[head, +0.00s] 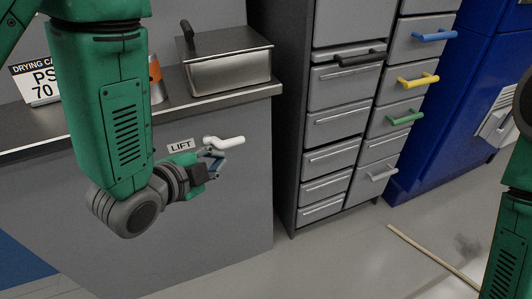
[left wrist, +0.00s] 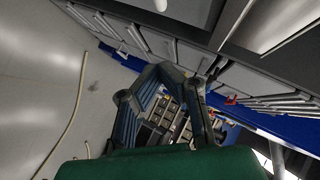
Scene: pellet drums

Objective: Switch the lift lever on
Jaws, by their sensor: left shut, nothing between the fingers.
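The lift lever (head: 224,141) is a white handle on the front of the grey counter, beside a LIFT label (head: 181,145). It sticks out to the right and looks roughly level. My left gripper (head: 214,163) is just below the lever in the head view, shut and empty. I cannot tell whether it touches the lever. In the left wrist view the gripper's fingers (left wrist: 168,72) come together in the middle. A pale rounded part at the top edge there may be the lever, but it is cut off. My right gripper is out of view.
The counter top (head: 224,95) holds a metal box (head: 228,67), an orange-marked can (head: 155,75) and a drying card (head: 38,82). A grey drawer cabinet (head: 334,121) with coloured handles stands to the right. A thin stick (head: 430,255) lies on the floor.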

